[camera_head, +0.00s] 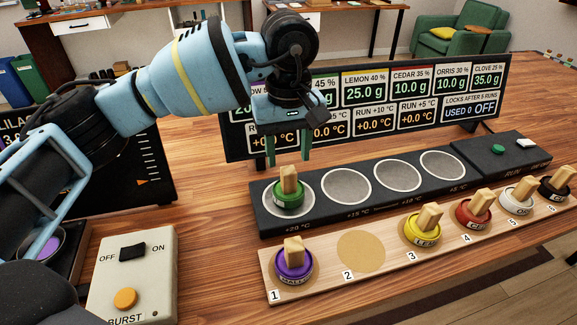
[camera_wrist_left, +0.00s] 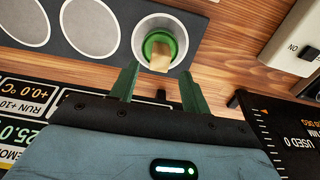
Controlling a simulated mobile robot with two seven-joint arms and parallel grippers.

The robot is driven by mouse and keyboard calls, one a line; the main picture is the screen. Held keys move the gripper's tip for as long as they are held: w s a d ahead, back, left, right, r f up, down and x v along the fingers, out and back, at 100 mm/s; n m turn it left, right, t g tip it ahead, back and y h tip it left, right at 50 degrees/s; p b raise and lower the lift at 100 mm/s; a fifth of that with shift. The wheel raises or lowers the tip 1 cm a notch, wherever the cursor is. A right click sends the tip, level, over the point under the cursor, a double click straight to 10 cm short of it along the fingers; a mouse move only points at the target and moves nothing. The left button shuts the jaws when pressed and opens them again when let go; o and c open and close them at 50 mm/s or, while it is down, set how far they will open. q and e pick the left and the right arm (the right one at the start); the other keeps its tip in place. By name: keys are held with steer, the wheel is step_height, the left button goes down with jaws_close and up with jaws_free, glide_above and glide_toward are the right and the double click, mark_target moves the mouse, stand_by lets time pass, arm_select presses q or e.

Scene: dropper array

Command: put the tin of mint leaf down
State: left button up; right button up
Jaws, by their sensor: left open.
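The green tin with a wooden grip, which I take for the mint leaf (camera_head: 289,204), stands upright on the leftmost pale disc of the black strip (camera_head: 262,218), the disc above the "+20 °C" mark. Its label is too small to read. My left gripper (camera_head: 288,157) is open and empty, its green fingers pointing down above the tin and apart from it. The left wrist view shows the tin (camera_wrist_left: 158,48) just beyond the spread fingertips (camera_wrist_left: 160,76). My right gripper is in neither view.
Three other discs (camera_head: 347,188) on the strip are bare. A wooden rack (camera_head: 330,287) in front holds purple, yellow, red, white and black tins; its place 2 (camera_head: 361,251) is empty. A display board (camera_head: 437,128) stands behind. A switch box (camera_head: 133,272) stands left.

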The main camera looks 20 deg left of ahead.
mark_target(289, 169)
arm_select(q)
step_height(289, 169, up, 7)
steer(key=shift+f, duration=0.2)
